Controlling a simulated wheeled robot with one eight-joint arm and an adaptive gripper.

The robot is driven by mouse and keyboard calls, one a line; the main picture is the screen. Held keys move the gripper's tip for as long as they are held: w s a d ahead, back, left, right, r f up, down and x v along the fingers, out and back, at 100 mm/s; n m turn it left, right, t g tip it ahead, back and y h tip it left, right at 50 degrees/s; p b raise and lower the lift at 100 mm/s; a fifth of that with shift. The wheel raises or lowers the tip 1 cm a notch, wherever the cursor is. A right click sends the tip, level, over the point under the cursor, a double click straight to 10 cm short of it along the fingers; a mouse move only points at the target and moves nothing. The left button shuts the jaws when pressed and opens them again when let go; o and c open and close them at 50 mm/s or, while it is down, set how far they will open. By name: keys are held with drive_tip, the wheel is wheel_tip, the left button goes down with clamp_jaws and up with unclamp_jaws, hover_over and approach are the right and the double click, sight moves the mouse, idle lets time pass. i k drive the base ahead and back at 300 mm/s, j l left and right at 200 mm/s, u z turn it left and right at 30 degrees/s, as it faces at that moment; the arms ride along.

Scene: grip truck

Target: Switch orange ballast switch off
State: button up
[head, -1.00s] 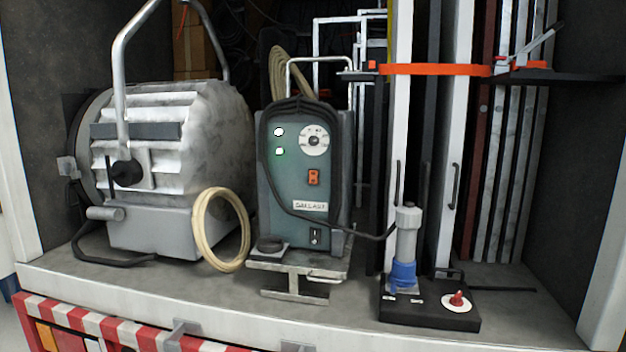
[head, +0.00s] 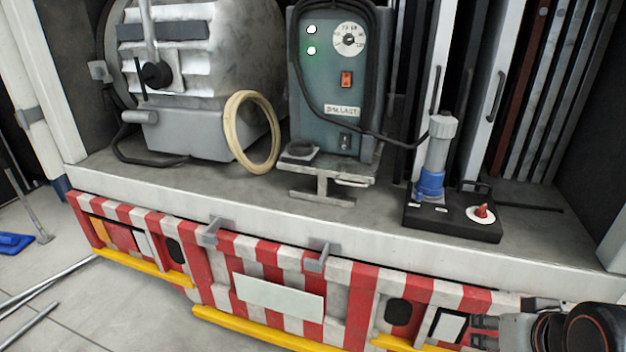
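The orange ballast switch (head: 346,79) is a small rocker on the front of the green-grey ballast box (head: 322,75), above the label "BALLAST". Which way the rocker is set is too small to tell. Two lamps (head: 311,40) at the box's upper left look lit, whitish-green. A round white dial (head: 349,40) is at the upper right of the panel.
A black cable loops over the box to a blue-grey plug (head: 433,165) on a black base with a red knob (head: 482,212). The red-white tailboard (head: 350,290) has protruding brackets (head: 318,256).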

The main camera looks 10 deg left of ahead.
sight(346, 80)
drive_tip(key=i+j+z, duration=0.1)
drive_tip(key=j+z, duration=0.25)
drive_tip(key=j, duration=0.7)
drive_tip(key=j+z, duration=0.35)
drive_tip(key=j, duration=0.7)
